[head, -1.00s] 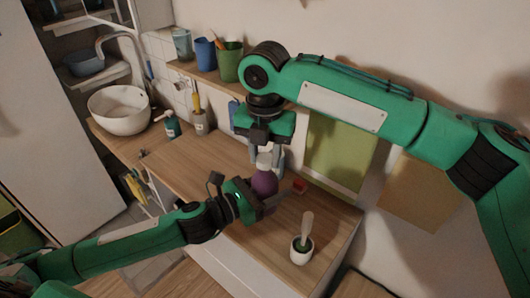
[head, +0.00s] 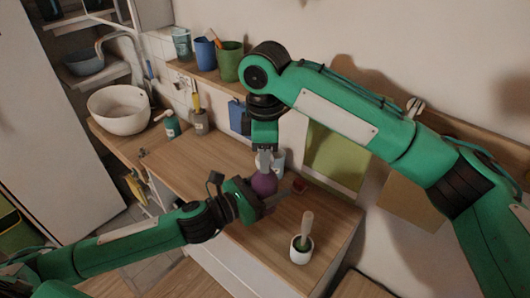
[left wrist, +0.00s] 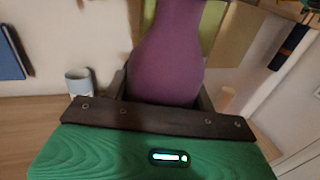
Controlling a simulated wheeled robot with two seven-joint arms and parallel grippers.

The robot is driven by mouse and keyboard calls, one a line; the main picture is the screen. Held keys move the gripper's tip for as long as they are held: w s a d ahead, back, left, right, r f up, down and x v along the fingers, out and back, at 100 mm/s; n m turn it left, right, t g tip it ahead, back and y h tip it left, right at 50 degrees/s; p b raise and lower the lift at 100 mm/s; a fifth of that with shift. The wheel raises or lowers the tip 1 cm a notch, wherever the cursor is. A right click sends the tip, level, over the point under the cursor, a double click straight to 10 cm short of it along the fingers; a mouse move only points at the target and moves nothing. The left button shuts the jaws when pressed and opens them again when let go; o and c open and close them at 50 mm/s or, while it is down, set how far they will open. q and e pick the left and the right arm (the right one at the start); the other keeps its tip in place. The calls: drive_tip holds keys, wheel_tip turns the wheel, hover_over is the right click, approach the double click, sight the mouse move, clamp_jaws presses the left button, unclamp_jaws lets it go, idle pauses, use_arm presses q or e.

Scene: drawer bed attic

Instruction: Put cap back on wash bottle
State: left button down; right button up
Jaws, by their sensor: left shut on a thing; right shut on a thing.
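The purple wash bottle (head: 264,184) stands upright over the counter, and my left gripper (head: 258,196) is shut around its body. In the left wrist view the bottle (left wrist: 170,55) fills the space between the fingers, and its top is out of frame. My right gripper (head: 264,160) points down directly above the bottle's top. Its pale fingers are shut on what seems to be the cap, which they mostly hide. I cannot tell whether the cap touches the bottle neck.
A pale cup (head: 279,162) stands just behind the bottle, and a small red item (head: 299,187) lies to its right. A white mortar with a pestle (head: 301,248) stands near the front right. A washbasin (head: 119,110) is at the left.

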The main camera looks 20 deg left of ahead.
drive_tip(key=m, duration=1.3)
drive_tip(key=o, duration=1.1)
drive_tip(key=shift+o, duration=0.2)
wheel_tip(320, 180, up, 12)
